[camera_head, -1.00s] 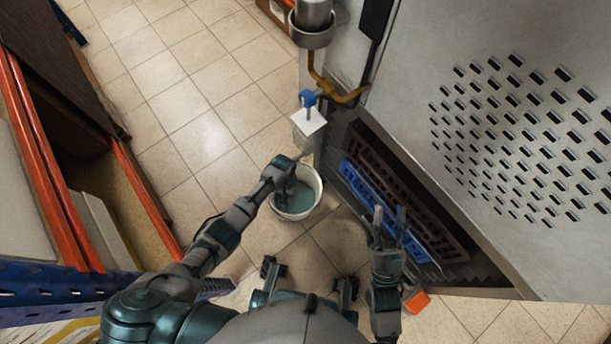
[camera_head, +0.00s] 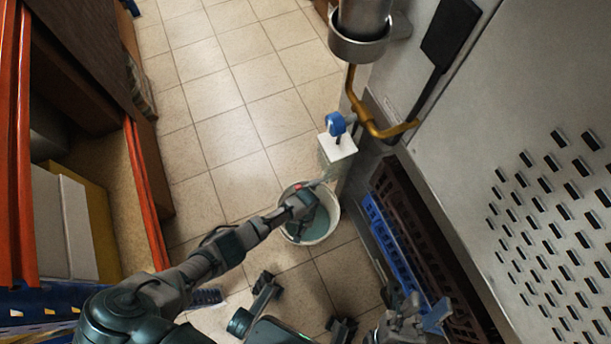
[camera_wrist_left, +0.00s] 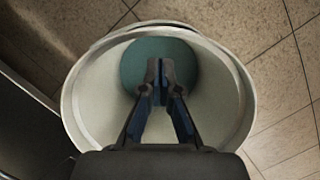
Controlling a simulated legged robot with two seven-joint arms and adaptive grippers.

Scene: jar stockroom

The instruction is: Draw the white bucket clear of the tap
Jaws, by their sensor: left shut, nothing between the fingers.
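The white bucket (camera_head: 333,229) stands upright on the tiled floor, with a teal surface inside; it fills much of the left wrist view (camera_wrist_left: 84,105). The tap, with a blue handle (camera_head: 336,123) and a white block (camera_head: 338,147), is just behind the bucket, its spout end close to the far rim. My left gripper (camera_head: 306,205) is over the bucket's mouth and covers part of it. In the left wrist view its fingers (camera_wrist_left: 160,72) are together, empty, pointing into the bucket. My right gripper (camera_head: 422,312) is at the lower right, fingers apart, away from the bucket.
A blue crate (camera_head: 392,240) and a dark brown crate (camera_head: 425,255) lie right of the bucket, below a grey perforated panel (camera_head: 520,130). A brass pipe (camera_head: 365,118) runs near the tap. An orange-framed shelf (camera_head: 146,195) stands left. Floor left of the bucket is clear.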

